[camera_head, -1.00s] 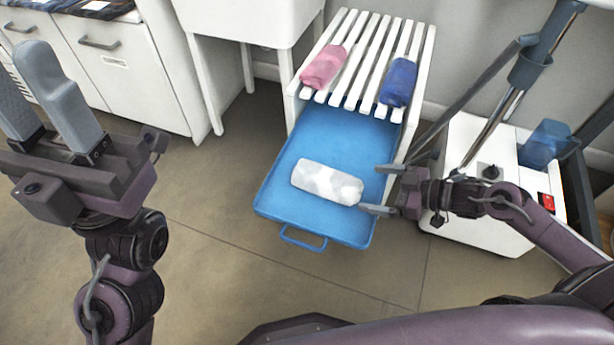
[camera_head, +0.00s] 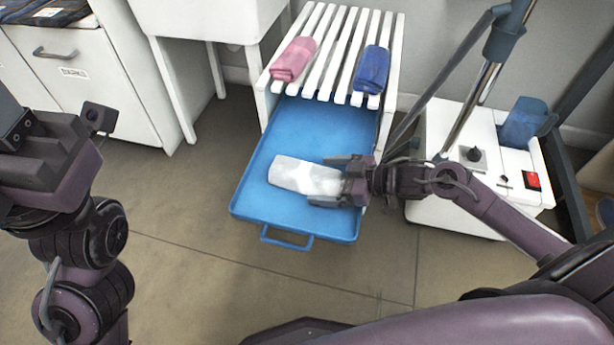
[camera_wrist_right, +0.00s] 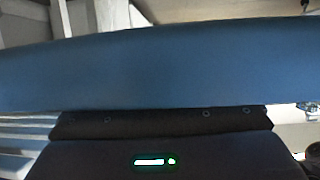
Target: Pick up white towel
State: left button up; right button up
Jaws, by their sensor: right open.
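The white towel (camera_head: 293,174) is a rolled, pale bundle lying in the blue tray in the head view. My right gripper (camera_head: 330,180) is open, with its fingers on either side of the towel's right end. The fingers and palm hide that end, and I cannot tell whether they touch it. In the right wrist view the gripper's dark body (camera_wrist_right: 160,150) shows below a wide blue-grey band; the towel cannot be made out there. My left gripper (camera_head: 45,150) is at the left edge, away from the towel, with its fingertips out of frame.
The blue tray (camera_head: 260,205) juts out below a white slatted bench (camera_head: 327,50). A pink towel (camera_head: 294,60) and a dark blue towel (camera_head: 371,70) lie on the slats. A white machine (camera_head: 440,200) stands close right. Open floor (camera_head: 200,235) lies in front.

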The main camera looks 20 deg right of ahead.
jog(key=c, duration=1.1)
